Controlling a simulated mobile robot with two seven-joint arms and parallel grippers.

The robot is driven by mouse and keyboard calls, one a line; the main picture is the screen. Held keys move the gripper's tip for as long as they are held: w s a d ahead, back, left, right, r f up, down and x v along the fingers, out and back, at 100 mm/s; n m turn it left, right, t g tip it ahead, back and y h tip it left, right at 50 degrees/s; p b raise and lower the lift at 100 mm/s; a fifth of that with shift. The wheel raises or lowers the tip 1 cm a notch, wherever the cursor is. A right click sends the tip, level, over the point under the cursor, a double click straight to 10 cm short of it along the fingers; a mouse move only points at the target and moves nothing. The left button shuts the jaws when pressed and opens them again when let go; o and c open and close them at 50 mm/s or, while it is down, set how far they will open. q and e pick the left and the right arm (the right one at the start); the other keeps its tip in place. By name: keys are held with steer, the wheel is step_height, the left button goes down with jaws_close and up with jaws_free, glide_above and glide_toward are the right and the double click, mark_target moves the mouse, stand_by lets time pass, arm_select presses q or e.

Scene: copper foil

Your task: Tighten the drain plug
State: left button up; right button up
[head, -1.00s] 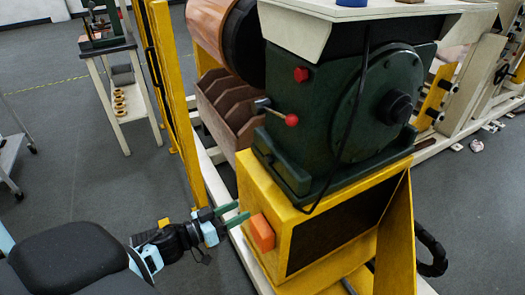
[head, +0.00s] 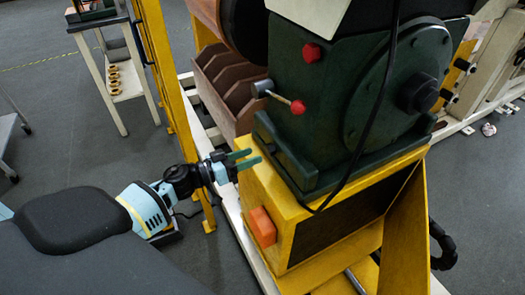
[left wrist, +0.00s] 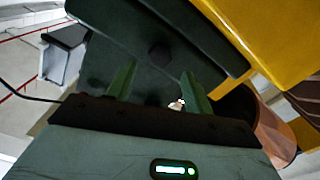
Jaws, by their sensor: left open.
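The dark green gearbox (head: 320,110) stands on a yellow pedestal (head: 300,225). In the left wrist view, a small dark angular plug (left wrist: 160,53) shows on a dark green face (left wrist: 185,50); it looks like the drain plug. I cannot make it out in the head view. My left gripper (head: 251,157) is open beside the gearbox's lower left edge, above the pedestal's corner. In the left wrist view its two green fingers (left wrist: 158,72) are apart, with the plug beyond the tips, roughly between them. Nothing is held. My right gripper is not in view.
An orange box (head: 263,227) sits on the pedestal below my left gripper. A lever with a red knob (head: 298,107) sticks out above it. A yellow post (head: 165,85) and brown bins (head: 228,90) stand behind. A black cable (head: 365,150) hangs down the gearbox front.

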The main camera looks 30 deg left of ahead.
mark_target(268, 150)
arm_select(q)
steer(key=x, duration=0.3)
steer(key=shift+w+d, duration=0.2)
steer(key=shift+w, duration=0.15)
steer(key=shift+w+d, duration=0.25)
steer(key=shift+w, duration=0.25)
steer(key=c, duration=1)
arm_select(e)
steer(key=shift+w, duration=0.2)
arm_select(q)
steer(key=shift+m, duration=0.3)
